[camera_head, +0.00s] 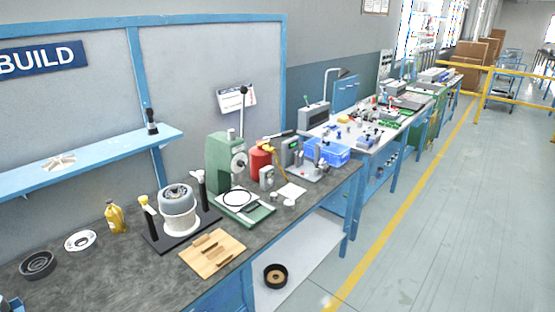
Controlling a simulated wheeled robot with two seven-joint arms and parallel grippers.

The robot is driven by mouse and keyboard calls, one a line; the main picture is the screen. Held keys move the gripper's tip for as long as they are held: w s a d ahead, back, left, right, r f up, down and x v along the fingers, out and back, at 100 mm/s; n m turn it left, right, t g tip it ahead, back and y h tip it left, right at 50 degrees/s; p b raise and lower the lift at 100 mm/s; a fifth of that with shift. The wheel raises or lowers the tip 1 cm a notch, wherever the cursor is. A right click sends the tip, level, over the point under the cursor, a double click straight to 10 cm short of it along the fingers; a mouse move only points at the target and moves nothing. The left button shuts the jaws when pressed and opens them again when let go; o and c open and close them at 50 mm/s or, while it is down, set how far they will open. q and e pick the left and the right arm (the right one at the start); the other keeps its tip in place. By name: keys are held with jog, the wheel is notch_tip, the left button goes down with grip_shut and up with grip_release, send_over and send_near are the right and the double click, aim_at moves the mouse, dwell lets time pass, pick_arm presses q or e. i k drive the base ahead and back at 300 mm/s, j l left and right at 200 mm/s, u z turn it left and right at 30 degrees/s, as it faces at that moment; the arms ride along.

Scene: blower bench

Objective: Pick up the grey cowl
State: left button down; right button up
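A dark grey, round, hollow part (38,264) lies on the dark bench top (110,290) at the lower left; it may be the grey cowl. A second grey round part (176,196) sits on a white drum (180,222) on a black base plate (160,240). I cannot tell for certain which of the two is the cowl.
A white ring-shaped part (80,240) and a yellow bottle (115,216) stand near the dark round part. A wooden block tray (212,254) lies at the front edge. A green press (224,162) stands behind. A blue shelf (90,160) overhangs the back left.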

aim_at(180, 206)
jog(key=u, duration=0.5)
jog(key=i+l+u, duration=0.25)
jog(key=u, duration=0.15)
jog(key=i+l+u, duration=0.2)
jog(key=l+u, duration=0.2)
jog(key=i+l+u, duration=0.15)
jog(key=l+u, duration=0.65)
jog(key=i+l, duration=0.05)
